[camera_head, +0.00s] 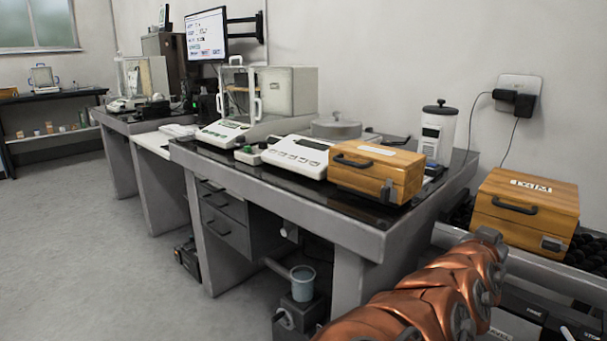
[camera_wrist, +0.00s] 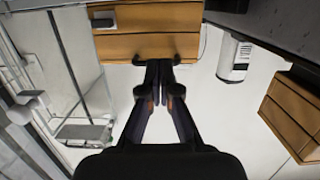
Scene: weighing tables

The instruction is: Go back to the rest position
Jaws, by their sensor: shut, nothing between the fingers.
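My gripper (camera_wrist: 159,68) shows in the wrist view with its two dark fingers together and nothing between them. Its fingertips overlap the edge of a wooden box (camera_wrist: 148,45) in the picture; I cannot tell the gap between them. In the head view my copper-coloured arm reaches in from the lower right, and the gripper itself is not visible there. A wooden box with a dark handle (camera_head: 376,172) stands on the front weighing table (camera_head: 290,201).
A second wooden box (camera_head: 524,211) stands at the right, near my arm. A white canister with a black lid (camera_head: 438,133), a glass-shielded balance (camera_head: 222,133) and a flat white instrument (camera_head: 297,157) stand on the table. A pale cup (camera_head: 303,283) is below. The floor (camera_head: 90,230) at left is clear.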

